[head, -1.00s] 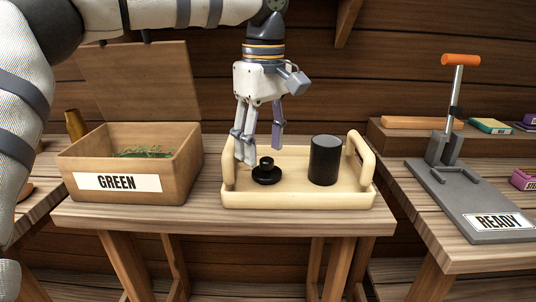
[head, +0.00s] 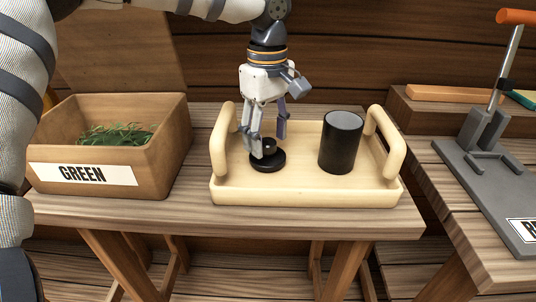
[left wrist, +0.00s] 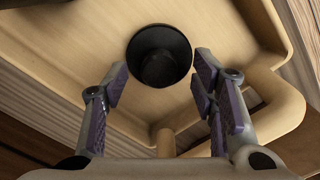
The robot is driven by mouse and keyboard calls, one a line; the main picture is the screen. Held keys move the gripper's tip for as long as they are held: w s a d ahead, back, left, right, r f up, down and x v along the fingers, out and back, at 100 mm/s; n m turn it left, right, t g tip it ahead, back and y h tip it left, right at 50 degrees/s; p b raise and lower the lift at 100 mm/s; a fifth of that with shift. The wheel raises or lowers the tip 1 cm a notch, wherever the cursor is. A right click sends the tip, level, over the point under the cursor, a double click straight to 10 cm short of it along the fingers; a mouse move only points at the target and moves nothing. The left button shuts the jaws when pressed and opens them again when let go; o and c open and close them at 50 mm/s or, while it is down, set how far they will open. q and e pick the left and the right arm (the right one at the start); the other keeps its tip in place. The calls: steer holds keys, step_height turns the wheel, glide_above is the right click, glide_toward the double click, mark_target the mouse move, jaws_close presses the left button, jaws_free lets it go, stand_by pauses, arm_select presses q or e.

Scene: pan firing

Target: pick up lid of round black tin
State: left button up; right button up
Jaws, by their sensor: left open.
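The round black lid (head: 268,160) with a raised knob lies in the left part of a pale wooden tray (head: 300,192). The open black tin (head: 341,143) stands upright in the tray, to the right of the lid. My left gripper (head: 270,146) points down with its fingers at the lid's knob. In the left wrist view the lid (left wrist: 159,55) lies ahead of the gap between the open, empty fingers (left wrist: 158,85). I cannot tell whether a finger touches the lid. My right gripper is not in view.
A wooden box labelled GREEN (head: 150,145) with leafy stuff in it stands left of the tray. The tray's two raised handles (head: 388,140) flank the lid and tin. A grey lever press (head: 482,165) stands on the right bench. Bare table (head: 185,200) lies between box and tray.

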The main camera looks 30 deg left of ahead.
arm_select(q)
step_height(320, 180, down, 2)
steer(key=shift+f, duration=0.1)
steer(key=c, duration=1.2)
